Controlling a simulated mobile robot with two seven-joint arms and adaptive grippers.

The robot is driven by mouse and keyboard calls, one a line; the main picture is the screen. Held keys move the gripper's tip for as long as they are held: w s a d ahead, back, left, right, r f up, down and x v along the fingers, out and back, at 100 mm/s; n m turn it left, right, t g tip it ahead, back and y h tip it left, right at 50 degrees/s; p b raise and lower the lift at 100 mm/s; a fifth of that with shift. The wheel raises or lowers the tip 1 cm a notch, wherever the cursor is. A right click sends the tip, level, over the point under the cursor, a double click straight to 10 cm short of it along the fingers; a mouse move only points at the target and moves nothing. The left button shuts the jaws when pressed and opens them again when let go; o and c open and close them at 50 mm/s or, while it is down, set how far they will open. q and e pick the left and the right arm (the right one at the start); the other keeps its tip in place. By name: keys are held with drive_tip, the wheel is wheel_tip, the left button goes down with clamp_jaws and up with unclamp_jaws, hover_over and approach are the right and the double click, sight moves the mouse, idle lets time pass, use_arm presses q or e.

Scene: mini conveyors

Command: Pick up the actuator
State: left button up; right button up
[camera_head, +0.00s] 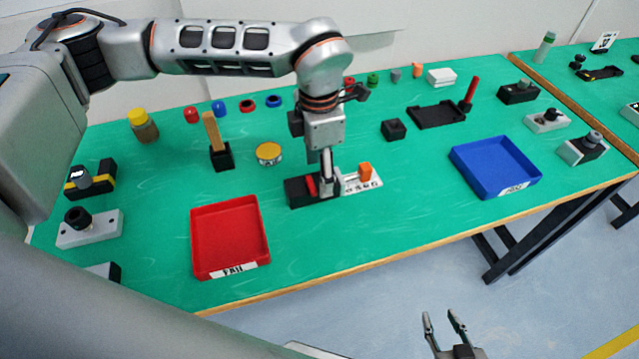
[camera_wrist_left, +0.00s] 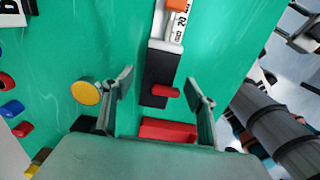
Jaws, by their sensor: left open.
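A black fixture (camera_head: 298,193) with a red lever-like part (camera_head: 311,186) lies mid-table; I take this to be the actuator, though the frames do not label it. In the left wrist view the black body (camera_wrist_left: 154,92) carries a short red peg (camera_wrist_left: 165,91). My left gripper (camera_head: 326,182) hangs over it, pointing down. Its fingers (camera_wrist_left: 160,90) are spread on either side, apart from the body. My right gripper (camera_head: 446,322) is open and empty, low beyond the table's front edge.
A white labelled plate with an orange block (camera_head: 365,171) adjoins the fixture's right. A red FAIL tray (camera_head: 198,243) stands front left and a blue tray (camera_head: 462,160) right. A yellow-topped disc (camera_head: 269,152) and a black stand with a wooden piece (camera_head: 221,158) are left.

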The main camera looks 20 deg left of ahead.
use_arm(q)
wheel_tip(320, 180, down, 4)
drive_tip(key=shift+f, duration=0.15)
drive_tip(key=shift+c, duration=0.4)
drive_tip(key=shift+w, duration=0.1)
drive_tip(key=c, duration=1.5)
